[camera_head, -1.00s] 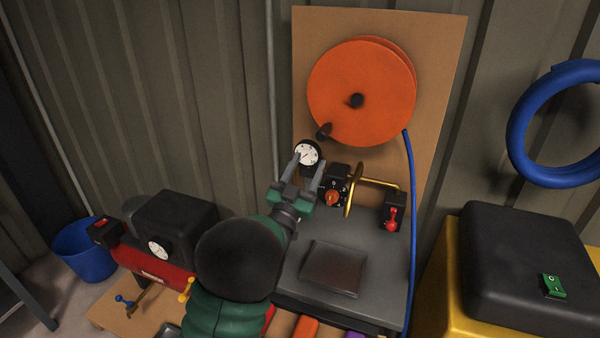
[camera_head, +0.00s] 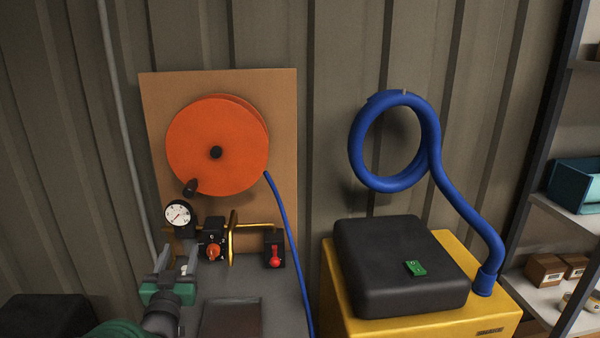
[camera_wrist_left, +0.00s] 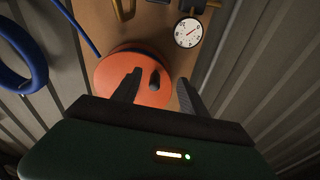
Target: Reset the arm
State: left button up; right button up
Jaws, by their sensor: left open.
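My left gripper (camera_head: 177,264) is open and empty. In the head view it comes in from the lower left, in front of the panel and just below the round pressure gauge (camera_head: 178,214). In the left wrist view its two fingers (camera_wrist_left: 158,95) stand apart, with the orange hose reel (camera_wrist_left: 118,72) and its dark handle beyond them. The gauge also shows in the wrist view (camera_wrist_left: 188,32). The orange reel (camera_head: 212,145) hangs on a tan board in the head view. My right gripper is not in view.
A black box with an orange knob (camera_head: 212,250), a brass wheel (camera_head: 232,240) and a red lever (camera_head: 275,256) sit below the reel. A yellow cabinet (camera_head: 425,322) with a black top stands to the right. A coiled blue hose (camera_head: 362,150) hangs above it. Shelves (camera_head: 565,215) are at far right.

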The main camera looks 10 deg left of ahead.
pick_arm(q)
jog(key=s+d+f+g+h+p, duration=0.3)
jog(key=s+d+f+g+p, duration=0.3)
jog(key=s+d+f+g, duration=0.6)
jog(key=s+d+g+p, duration=0.1)
jog(key=s+d+g, duration=0.1)
jog(key=s, duration=0.6)
jog(key=s+d+f+m+g+h+p, duration=0.1)
jog(key=s+d+g, duration=0.1)
jog(key=s, duration=0.7)
jog(key=shift+s+d+f+m+g, duration=0.2)
jog(key=shift+d+m+g, duration=0.1)
jog(key=shift+d+g, duration=0.1)
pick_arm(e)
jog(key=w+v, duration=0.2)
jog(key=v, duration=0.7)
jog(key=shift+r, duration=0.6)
